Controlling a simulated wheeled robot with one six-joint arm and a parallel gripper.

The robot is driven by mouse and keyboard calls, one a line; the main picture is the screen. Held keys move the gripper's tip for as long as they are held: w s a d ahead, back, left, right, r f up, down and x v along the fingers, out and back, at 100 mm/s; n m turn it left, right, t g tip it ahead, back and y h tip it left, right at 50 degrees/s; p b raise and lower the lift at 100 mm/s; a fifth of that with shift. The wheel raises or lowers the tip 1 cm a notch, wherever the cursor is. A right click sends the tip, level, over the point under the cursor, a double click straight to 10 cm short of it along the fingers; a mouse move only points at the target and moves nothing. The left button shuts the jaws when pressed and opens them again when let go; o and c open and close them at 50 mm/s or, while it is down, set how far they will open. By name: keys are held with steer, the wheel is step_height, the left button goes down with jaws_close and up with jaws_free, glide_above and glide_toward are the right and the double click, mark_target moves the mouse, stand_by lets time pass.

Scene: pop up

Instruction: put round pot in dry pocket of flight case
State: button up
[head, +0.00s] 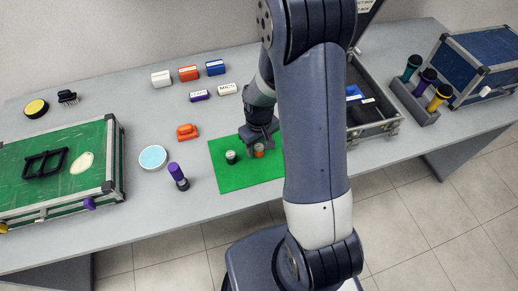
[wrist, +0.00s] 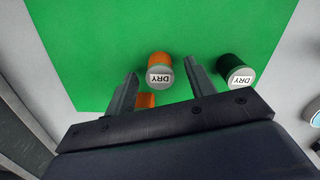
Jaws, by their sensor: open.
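In the wrist view, an orange round pot (wrist: 158,62) with a pale lid marked DRY stands on the green mat (wrist: 100,30), close to the fingertips. A black round pot (wrist: 235,62), also marked DRY, stands outside the right finger; the head view shows it too (head: 231,157). My gripper (wrist: 161,72) is open, pointing down over the mat. A small orange piece (wrist: 146,99) shows between its fingers. In the head view, my gripper (head: 260,146) is over the orange pot, which it partly hides. The open flight case (head: 381,130) is partly behind my arm; its pocket labels are not readable.
A green case (head: 112,170), a light-blue disc (head: 153,157), a purple torch (head: 178,175) and an orange clip (head: 187,131) lie left of the mat. Several labelled blocks lie behind. A torch rack (head: 414,104) and blue case (head: 487,60) stand right of the flight case.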

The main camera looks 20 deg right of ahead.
steer(key=shift+f, duration=0.75)
steer(key=c, duration=1.1)
steer(key=shift+r, duration=0.1)
